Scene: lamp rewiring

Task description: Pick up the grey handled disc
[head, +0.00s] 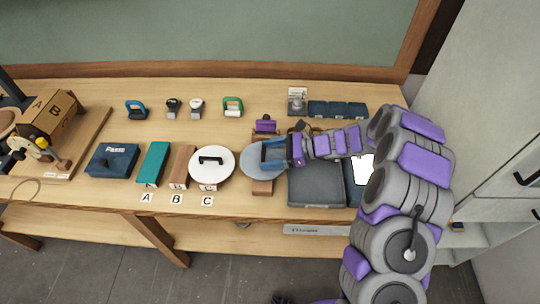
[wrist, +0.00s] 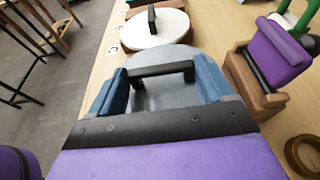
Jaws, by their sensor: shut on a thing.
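The grey handled disc (head: 256,160) lies at the middle of the bench, on top of a brown wooden block (head: 262,188). My gripper (head: 272,156) comes from the right with its blue fingers over the disc. In the wrist view the grey disc (wrist: 160,95) shows beyond and between the blue fingers (wrist: 162,88). Its black handle (wrist: 162,70) spans between the fingers, and the gripper is shut on it. In the head view the fingers hide the handle. I cannot tell whether the disc touches the block.
A white disc with a black handle (head: 212,164) is just left, at label C. A purple-topped wooden piece (head: 265,125) stands behind the gripper. A dark grey tray (head: 315,190) lies to the right. Handled items line the back, and a blue box (head: 112,159) is left.

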